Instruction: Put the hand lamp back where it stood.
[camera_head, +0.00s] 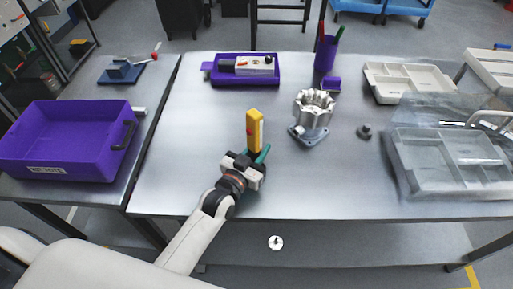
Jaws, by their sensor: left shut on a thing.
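The hand lamp (254,130) is a yellow upright bar with a pale strip along its right side. It stands up out of my left gripper (254,157), which is shut on its lower end. The gripper is over the front left part of the metal table (180,183). Whether the lamp's foot touches the table is hidden by the gripper. My right gripper is not in view.
A machined housing (313,108) on a grey base stands right of the lamp. A small grey part (365,131) lies further right. A purple tray (217,78) and purple pen cup (325,55) are behind. Grey trays (405,185) fill the right. The table's left middle is clear.

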